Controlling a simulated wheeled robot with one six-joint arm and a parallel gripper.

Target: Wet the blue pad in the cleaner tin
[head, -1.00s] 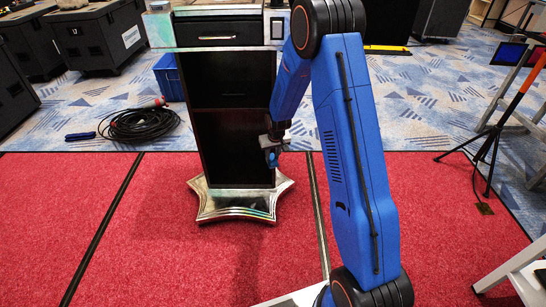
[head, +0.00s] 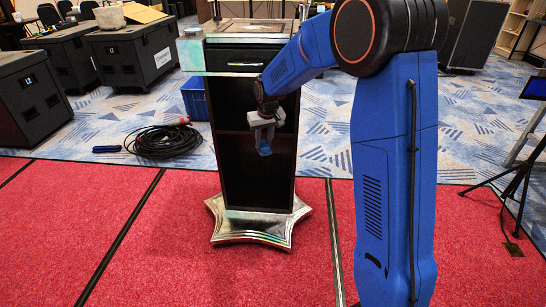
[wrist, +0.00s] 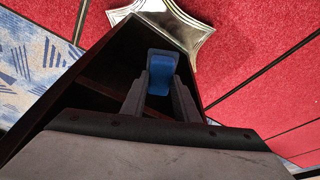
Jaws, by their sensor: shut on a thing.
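My gripper (head: 264,138) hangs in front of the open shelves of a dark stand (head: 232,160), pointing down. It is shut on the blue pad (head: 264,148), which sticks out below the fingers. In the wrist view the blue pad (wrist: 161,68) sits between the two grey fingertips (wrist: 160,82), with the stand's shelves behind it. A small pale round item (head: 190,32) is on the left end of the stand's top. It may be the cleaner tin, but it is too small to tell, and its inside is hidden.
The stand has a star-shaped metal foot (head: 258,232) on the red carpet (head: 90,225). A black cable coil (head: 163,141) and a blue crate (head: 197,98) lie to its left. Black cases (head: 135,55) stand behind. A tripod (head: 515,185) is at the right.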

